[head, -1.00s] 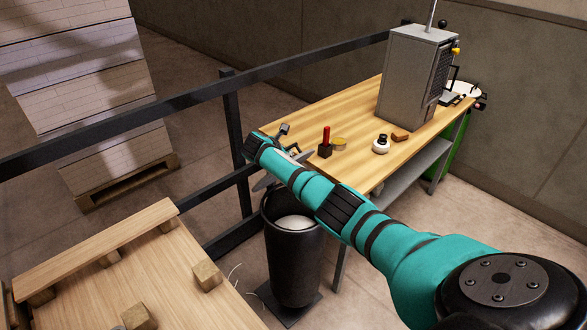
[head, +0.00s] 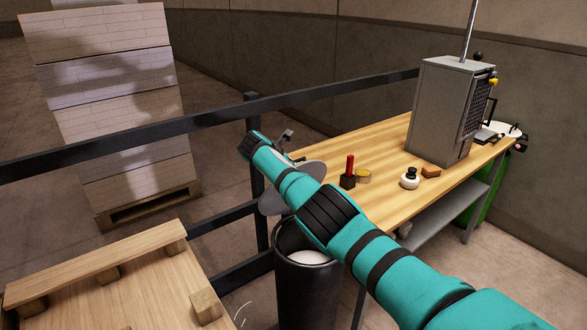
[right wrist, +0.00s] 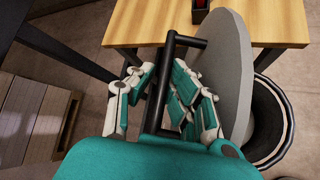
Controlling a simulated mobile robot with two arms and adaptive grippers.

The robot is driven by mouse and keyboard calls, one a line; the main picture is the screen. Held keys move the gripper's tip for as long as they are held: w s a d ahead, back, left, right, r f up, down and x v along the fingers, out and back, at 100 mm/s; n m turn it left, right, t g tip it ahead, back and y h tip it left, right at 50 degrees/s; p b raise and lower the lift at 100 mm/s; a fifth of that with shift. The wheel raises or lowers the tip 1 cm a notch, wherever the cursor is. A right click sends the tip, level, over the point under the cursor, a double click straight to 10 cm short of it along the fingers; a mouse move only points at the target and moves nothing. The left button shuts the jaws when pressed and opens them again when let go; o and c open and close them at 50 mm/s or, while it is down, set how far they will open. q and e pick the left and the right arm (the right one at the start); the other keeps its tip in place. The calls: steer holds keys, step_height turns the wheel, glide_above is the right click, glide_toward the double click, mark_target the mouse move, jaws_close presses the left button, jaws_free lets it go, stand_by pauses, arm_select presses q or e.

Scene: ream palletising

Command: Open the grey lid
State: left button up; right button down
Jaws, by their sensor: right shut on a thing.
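The grey lid (head: 273,202) is a round disc, steeply tilted above the black bin (head: 308,292), partly hidden behind my right arm in the head view. In the right wrist view, the lid (right wrist: 232,80) stands nearly edge-on beside the open mouth of the bin (right wrist: 283,128). My right gripper (right wrist: 163,92) is shut on the lid's black bar handle (right wrist: 159,98), with fingers on both sides. The bin's mouth is partly uncovered, and something whitish shows inside. My left gripper is not in view.
A wooden workbench (head: 388,150) stands behind the bin, with a grey machine (head: 450,110), a red-handled tool (head: 348,172) and small items. A dark rail (head: 340,92) runs behind the arm. A wooden pallet (head: 120,285) lies at lower left; a stack on a pallet stands beyond the rail.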

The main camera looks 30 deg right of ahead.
steer(key=shift+w+a+r, duration=0.1)
steer(key=shift+w+r, duration=0.35)
steer(key=shift+r, duration=0.05)
steer(key=c, duration=1.7)
jaws_free()
steer(key=shift+o, duration=0.3)
steer(key=shift+w+f, duration=0.2)
steer(key=shift+f, duration=0.1)
steer(key=shift+s, duration=0.1)
steer(key=shift+s+f, duration=0.1)
steer(key=v, duration=1.2)
steer(key=shift+s, duration=0.1)
